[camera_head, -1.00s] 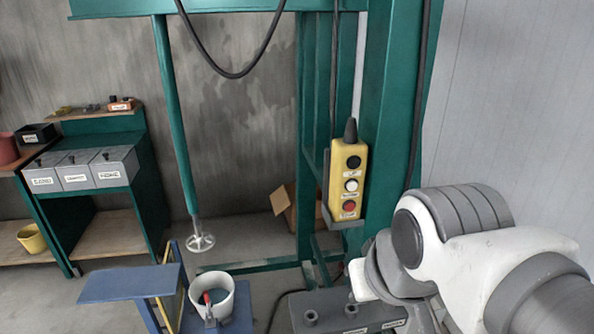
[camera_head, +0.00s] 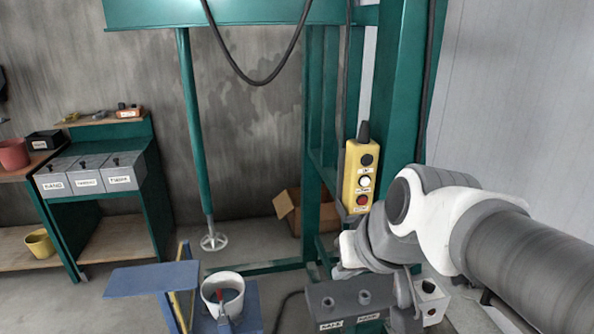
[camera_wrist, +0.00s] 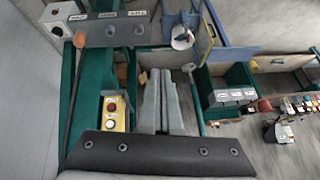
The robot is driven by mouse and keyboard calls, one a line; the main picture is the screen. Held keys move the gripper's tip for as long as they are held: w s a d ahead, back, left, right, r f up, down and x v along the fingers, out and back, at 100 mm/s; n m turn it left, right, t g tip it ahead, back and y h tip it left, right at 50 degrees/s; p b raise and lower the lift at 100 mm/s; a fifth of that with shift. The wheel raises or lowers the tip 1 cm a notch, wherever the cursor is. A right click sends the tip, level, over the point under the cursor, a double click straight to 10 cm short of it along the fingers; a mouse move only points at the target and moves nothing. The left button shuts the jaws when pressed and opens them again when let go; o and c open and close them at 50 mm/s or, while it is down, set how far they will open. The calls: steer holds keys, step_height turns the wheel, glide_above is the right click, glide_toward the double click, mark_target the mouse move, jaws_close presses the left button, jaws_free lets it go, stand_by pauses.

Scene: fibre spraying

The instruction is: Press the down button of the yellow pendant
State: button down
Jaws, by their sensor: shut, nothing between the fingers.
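The yellow pendant (camera_head: 352,178) hangs upright by its cable beside the green column. Its front has a black button (camera_head: 367,160) on top, a white button (camera_head: 364,181) in the middle and a red button (camera_head: 362,200) at the bottom; their labels are too small to read. The pendant also shows in the wrist view (camera_wrist: 117,123), upside down and partly hidden by a black bar. My gripper (camera_wrist: 161,75) is shut and empty there, beside the pendant in the picture and apart from it. The fingers are not clear in the head view.
The green frame (camera_head: 400,95) stands behind the pendant. A blue stand with a white bucket (camera_head: 222,283) is to the left.

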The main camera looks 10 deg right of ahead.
mark_target(365, 182)
steer(key=w+d+m+t+h+p, duration=0.1)
steer(key=w+d+m+t+h, duration=0.1)
steer(key=w+d+m, duration=0.5)
steer(key=w+d, duration=0.6)
steer(key=d, duration=0.1)
steer(key=shift+w+d+m, duration=0.25)
steer(key=shift+d+m, duration=0.05)
steer(key=shift+d, duration=0.05)
steer(key=shift+f, duration=0.1)
steer(key=w+p, duration=0.3)
steer(key=w, duration=0.5)
steer(key=shift+w+a, duration=0.15)
steer(key=shift+w, duration=0.25)
steer(key=shift+w, duration=0.15)
stand_by(1.0)
steer(key=shift+w, duration=0.3)
